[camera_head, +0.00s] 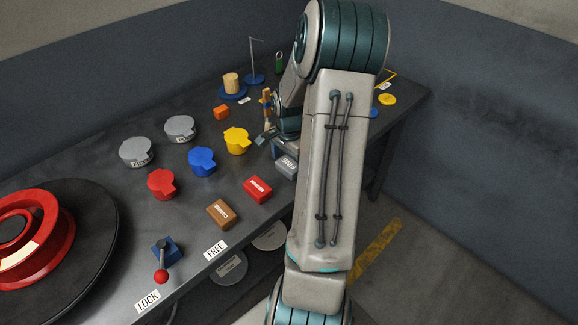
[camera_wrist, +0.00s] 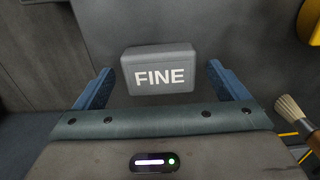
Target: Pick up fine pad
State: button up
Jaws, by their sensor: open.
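The fine pad is a grey block labelled "FINE" (camera_wrist: 160,72), lying on the dark table. In the wrist view it sits between and slightly beyond the two blue fingers of my gripper (camera_wrist: 160,88), with a gap on each side. My gripper is open and empty. In the head view the fine pad (camera_head: 286,166) is at the table's front edge, partly hidden by my arm. My gripper (camera_head: 266,138) shows only in part there, just behind the pad and mostly covered by the arm.
A red pad (camera_head: 258,189) and a brown pad (camera_head: 220,214) lie left of the fine pad. Yellow (camera_head: 237,141), blue (camera_head: 201,161) and red (camera_head: 161,184) lidded pots stand behind. A brush (camera_wrist: 294,112) is close on the right in the wrist view. A lever (camera_head: 162,258) is at front left.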

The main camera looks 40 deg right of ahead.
jog(key=shift+f, duration=0.4)
jog(key=shift+c, duration=0.3)
jog(key=c, duration=1)
jog(key=shift+r, duration=0.55)
jog(key=r, duration=0.2)
jog(key=s+r, duration=0.1)
jog(key=shift+s+r+b, duration=0.1)
jog(key=shift+r+b, duration=0.2)
jog(key=shift+r, duration=0.05)
jog(key=s+r, duration=0.2)
jog(key=s, duration=0.1)
jog(key=s+r, duration=0.2)
jog(key=s, duration=0.2)
jog(key=s+r, duration=0.2)
jog(key=s, duration=0.1)
jog(key=shift+s+r+b, duration=0.1)
jog(key=shift+s+b, duration=0.15)
jog(key=shift+b, duration=0.1)
